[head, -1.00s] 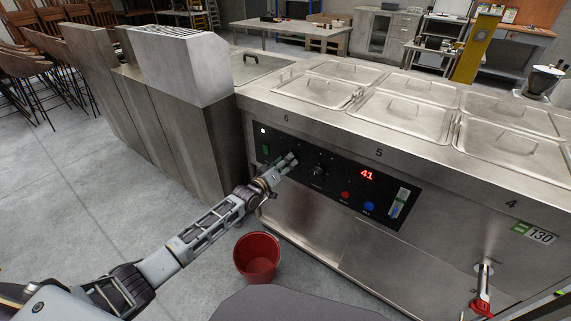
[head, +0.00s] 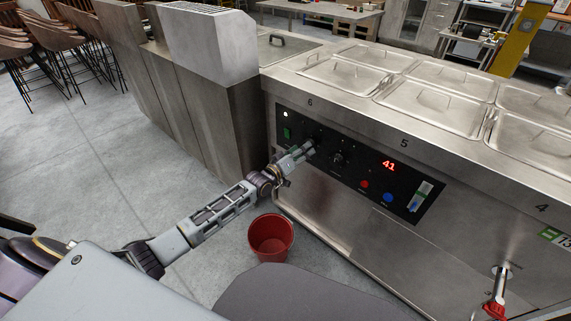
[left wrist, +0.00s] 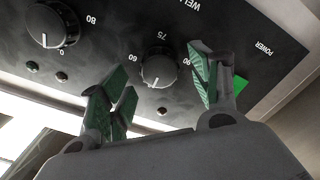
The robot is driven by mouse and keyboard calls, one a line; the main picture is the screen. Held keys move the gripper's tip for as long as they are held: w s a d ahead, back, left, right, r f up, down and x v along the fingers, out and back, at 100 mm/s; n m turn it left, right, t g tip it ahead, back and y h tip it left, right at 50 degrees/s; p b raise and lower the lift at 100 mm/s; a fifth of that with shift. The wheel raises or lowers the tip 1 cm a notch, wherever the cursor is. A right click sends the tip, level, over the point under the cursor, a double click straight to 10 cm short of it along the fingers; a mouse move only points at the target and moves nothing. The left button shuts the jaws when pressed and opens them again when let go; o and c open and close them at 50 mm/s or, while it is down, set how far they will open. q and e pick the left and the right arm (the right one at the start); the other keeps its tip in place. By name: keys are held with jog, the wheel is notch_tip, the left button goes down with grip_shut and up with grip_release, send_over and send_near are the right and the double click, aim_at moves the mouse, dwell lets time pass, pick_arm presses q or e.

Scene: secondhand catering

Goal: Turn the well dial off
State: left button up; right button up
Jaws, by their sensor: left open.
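The black control panel (head: 350,172) is on the front of the steel counter. My left gripper (head: 308,149) is at its left part, below the green power switch (head: 288,133). In the left wrist view my left gripper (left wrist: 160,92) is open, with green-padded fingers apart. A round dial (left wrist: 158,68) with a white pointer line and numbers including 75 and 90 shows between the fingertips. Lettering starting "WEL" is near it. I cannot tell whether the fingers touch the dial. In the head view the gripper hides this dial. My right gripper is not in view.
A second dial (left wrist: 52,22) sits beside it, also visible in the head view (head: 338,158). A red button (head: 364,184), blue button (head: 387,197) and red "41" display (head: 389,166) are further right. A red bucket (head: 271,237) stands on the floor below. A red-handled valve (head: 497,292) is at right.

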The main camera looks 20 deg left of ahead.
pick_arm(q)
jog(key=v, duration=0.9)
dwell(0.5)
jog(key=shift+s+r, duration=0.1)
dwell(0.5)
jog(key=s+a+f+m+g+y, duration=0.3)
jog(key=s+f+m+g, duration=0.15)
jog(key=f, duration=0.45)
jog(key=s+a+f+m+g+y, duration=0.2)
jog(key=s+f+m+g+y, duration=0.3)
jog(key=f, duration=0.5)
jog(key=s+d+f+n+g+h, duration=0.1)
jog(key=s+d+f+g, duration=0.2)
jog(key=s, duration=0.9)
jog(key=s+d+f+n+g+h+p, duration=0.1)
jog(key=s+d+f+n+g, duration=0.1)
jog(key=s+d+f, duration=0.5)
jog(key=s+f+g, duration=0.1)
jog(key=s+f, duration=0.2)
jog(key=s, duration=0.1)
jog(key=shift+s+d, duration=0.3)
jog(key=shift+s, duration=0.05)
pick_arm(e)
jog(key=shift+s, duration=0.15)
